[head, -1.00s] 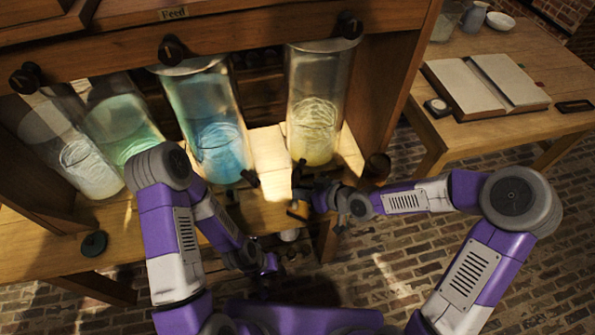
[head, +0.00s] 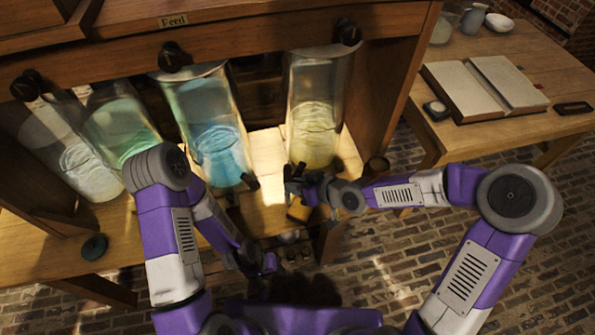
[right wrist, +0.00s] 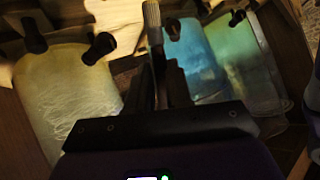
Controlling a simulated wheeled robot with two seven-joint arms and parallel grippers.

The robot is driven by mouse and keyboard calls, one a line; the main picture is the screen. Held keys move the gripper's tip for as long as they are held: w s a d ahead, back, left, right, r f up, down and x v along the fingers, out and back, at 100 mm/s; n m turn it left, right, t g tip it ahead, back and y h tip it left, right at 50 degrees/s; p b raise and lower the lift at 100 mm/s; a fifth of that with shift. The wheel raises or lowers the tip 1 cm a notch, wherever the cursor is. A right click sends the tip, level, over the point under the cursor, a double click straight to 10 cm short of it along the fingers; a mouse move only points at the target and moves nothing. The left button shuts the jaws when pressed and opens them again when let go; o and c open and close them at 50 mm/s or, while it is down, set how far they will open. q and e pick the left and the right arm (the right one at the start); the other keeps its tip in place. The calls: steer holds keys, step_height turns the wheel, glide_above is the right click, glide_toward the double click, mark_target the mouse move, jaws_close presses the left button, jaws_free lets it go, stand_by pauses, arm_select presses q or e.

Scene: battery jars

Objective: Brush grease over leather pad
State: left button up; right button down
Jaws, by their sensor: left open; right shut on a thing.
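My right gripper (head: 292,180) is in front of the shelf edge, below the yellow jar. It is shut on a slim upright thing with a pale, rough tip (right wrist: 152,16), which looks like the brush; it stands up between the fingers in the right wrist view. A small tan-orange piece (head: 298,211) shows just below this gripper in the head view; I cannot tell if it is the leather pad. My left gripper (head: 266,266) is open, lower down in front of the bench, dark and partly hidden by its arm. I cannot make out any grease.
Tall glass jars stand in the shelf: yellow (head: 312,130), blue (head: 218,150), green (head: 118,125) and whitish (head: 88,172). Dark knobs stick out near them. A side table (head: 470,137) at right holds an open book (head: 462,92). Small bottles sit low beneath the shelf edge.

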step_height(320, 180, up, 4)
steer(key=p, duration=0.3)
steer(key=shift+r, duration=0.15)
